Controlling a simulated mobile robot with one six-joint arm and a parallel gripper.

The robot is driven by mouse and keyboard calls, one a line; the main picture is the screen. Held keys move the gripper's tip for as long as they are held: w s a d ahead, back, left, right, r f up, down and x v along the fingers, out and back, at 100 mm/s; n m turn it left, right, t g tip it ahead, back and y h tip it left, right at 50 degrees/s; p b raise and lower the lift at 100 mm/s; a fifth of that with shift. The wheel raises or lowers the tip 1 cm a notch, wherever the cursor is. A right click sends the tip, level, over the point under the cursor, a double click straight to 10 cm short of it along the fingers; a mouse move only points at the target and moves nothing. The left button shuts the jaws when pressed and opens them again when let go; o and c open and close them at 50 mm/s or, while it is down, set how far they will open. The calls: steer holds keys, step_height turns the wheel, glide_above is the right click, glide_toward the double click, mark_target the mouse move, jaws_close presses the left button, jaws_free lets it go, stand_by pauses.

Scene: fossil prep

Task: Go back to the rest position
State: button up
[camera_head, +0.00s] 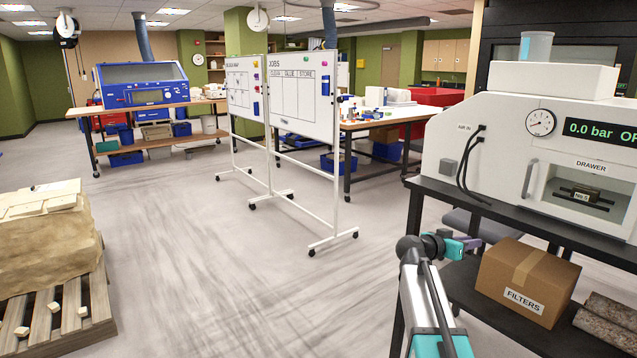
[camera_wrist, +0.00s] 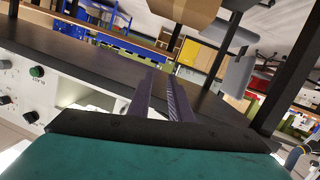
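My gripper (camera_head: 468,243) is at the end of my arm, low in the head view, left of the cardboard box and in front of the black bench. In the wrist view, its two dark fingers (camera_wrist: 163,76) point away from the camera with a narrow gap between them. A ribbed inner face shows on the right finger, and I see nothing held. The wrist view is tilted, with a dark flat surface (camera_wrist: 95,72) behind the fingers.
A white cabinet (camera_head: 480,125) with a gauge stands on the black bench (camera_head: 460,196). A FILTERS box (camera_head: 527,283) sits on the shelf below. Wheeled whiteboards (camera_head: 303,100) stand mid-room. A stone block on a pallet (camera_head: 70,310) is at left; the floor between is clear.

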steer(key=s+a+f+n+g+y+p, duration=0.1)
steer(key=s+a+f, duration=0.15)
steer(key=f, duration=0.85)
steer(key=s+a+f+n+g+y+p, duration=0.1)
steer(key=s+a+f+y, duration=0.15)
steer(key=f, duration=0.85)
steer(key=s+a+f+n+g+y+p, duration=0.1)
steer(key=s+a+f+g, duration=0.1)
steer(key=s+f, duration=0.6)
steer(key=s+a+f+n+g+y+p, duration=0.1)
steer(key=s+a+f, duration=0.2)
steer(key=s+f, duration=0.5)
steer(key=s+a+f+n+g+y+p, duration=0.1)
steer(key=s+a+f+g+y, duration=0.2)
steer(key=s+f, duration=0.65)
steer(key=s+a+f+n+g+y+p, duration=0.15)
steer(key=s+a+f, duration=0.45)
steer(key=s, duration=0.6)
steer(key=s+a+n+g+y, duration=0.3)
steer(key=s+a, duration=0.5)
steer(key=s, duration=0.2)
steer(key=shift+s+a+n+y, duration=0.15)
steer(key=shift+a+n+y, duration=0.2)
steer(key=shift+y, duration=0.05)
steer(key=shift+f, duration=0.1)
